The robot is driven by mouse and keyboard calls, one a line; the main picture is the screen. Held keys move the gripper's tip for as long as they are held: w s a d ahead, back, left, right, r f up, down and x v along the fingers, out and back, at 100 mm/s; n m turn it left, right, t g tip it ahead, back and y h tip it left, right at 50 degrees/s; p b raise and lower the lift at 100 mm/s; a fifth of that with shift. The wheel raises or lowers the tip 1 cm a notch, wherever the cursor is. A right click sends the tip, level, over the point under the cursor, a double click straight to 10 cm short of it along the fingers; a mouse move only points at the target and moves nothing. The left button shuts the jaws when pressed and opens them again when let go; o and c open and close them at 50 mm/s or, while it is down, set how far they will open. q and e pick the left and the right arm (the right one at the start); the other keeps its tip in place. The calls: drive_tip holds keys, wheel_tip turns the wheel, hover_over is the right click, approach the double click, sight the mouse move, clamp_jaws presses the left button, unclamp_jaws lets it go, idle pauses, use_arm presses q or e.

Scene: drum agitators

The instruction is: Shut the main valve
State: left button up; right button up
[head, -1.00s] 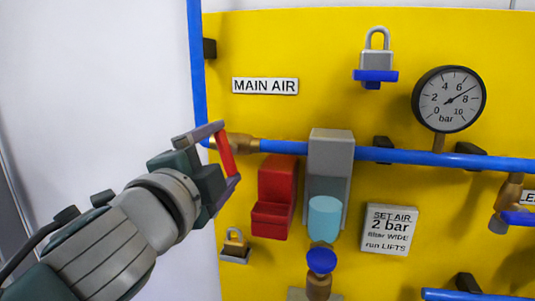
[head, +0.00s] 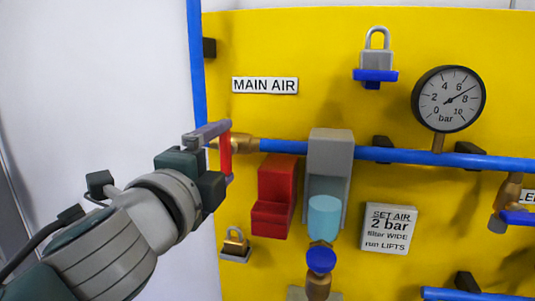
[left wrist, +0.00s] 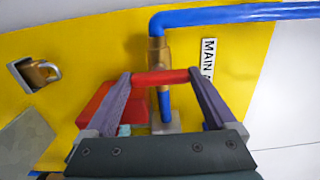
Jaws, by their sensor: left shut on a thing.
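The main valve has a brass body (head: 242,144) on the blue pipe, below and left of the MAIN AIR label (head: 265,86). Its red handle (head: 225,158) stands nearly upright in the head view, crosswise to the horizontal pipe. My left gripper (head: 226,154) is shut on the handle, one finger at each end. In the left wrist view, the red handle (left wrist: 160,77) spans between the two fingers and crosses the brass body (left wrist: 158,52). The fingers and my gripper body hide part of the valve. My right gripper is not in view.
A brass padlock (head: 235,240) hangs below, a grey one (head: 376,60) above. White wall lies left.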

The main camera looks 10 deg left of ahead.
use_arm(q)
drive_tip(key=o, duration=1.1)
drive_tip(key=shift+c, duration=0.2)
drive_tip(key=s+b, duration=0.2)
drive_tip(key=s, duration=0.8)
drive_tip(key=shift+a, duration=0.15)
